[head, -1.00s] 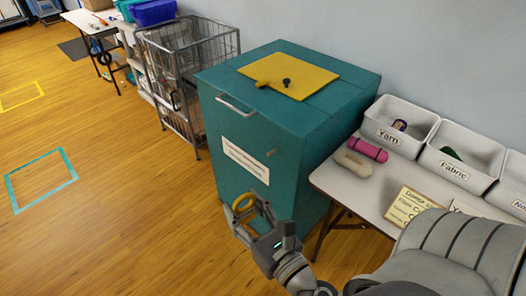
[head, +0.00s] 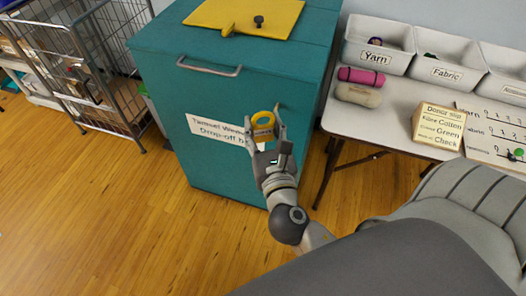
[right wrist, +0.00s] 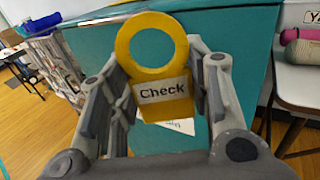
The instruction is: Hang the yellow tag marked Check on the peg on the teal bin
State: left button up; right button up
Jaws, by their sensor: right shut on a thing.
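The yellow tag (head: 263,131) has a ring on top and a label; in the right wrist view the tag (right wrist: 163,91) reads "Check". My right gripper (head: 264,127) is shut on the tag's lower plate and holds it with the ring upward. The teal bin (head: 215,165) stands upright just beyond it, with a grey handle and a white sign on its front. The tag and fingers overlap the right part of that front. My left gripper is not in view.
A table (head: 400,118) on the right holds bins marked Yarn (head: 366,56) and Fabric (head: 437,74), a pink roll (head: 361,76) and a donor slip sign (head: 438,127). A wire cage (head: 97,75) stands left of the bin. The floor in front is clear.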

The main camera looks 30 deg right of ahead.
jog(key=w+d+f+m+g+h+b, duration=0.2)
jog(key=w+f+m+h+b, duration=0.15)
jog(key=f+b, duration=0.5)
jog(key=w+d+f, duration=0.2)
jog(key=w+d, duration=0.4)
jog(key=d, duration=0.2)
jog(key=shift+h+p, duration=0.35)
jog(key=shift+w+d+f+n, duration=0.1)
jog(key=shift+d+f+n, duration=0.05)
jog(key=shift+n, duration=0.1)
jog(key=shift+c, duration=0.6)
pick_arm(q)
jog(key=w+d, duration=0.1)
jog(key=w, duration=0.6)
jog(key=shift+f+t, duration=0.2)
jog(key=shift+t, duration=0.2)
pick_arm(e)
jog(key=shift+d+f, duration=0.1)
jog(key=shift+c, duration=0.2)
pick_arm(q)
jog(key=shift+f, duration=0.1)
pick_arm(e)
jog(key=shift+w+f, duration=0.15)
jog(key=shift+w, duration=0.1)
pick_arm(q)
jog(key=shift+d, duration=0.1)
pick_arm(e)
jog(key=shift+c, duration=0.2)
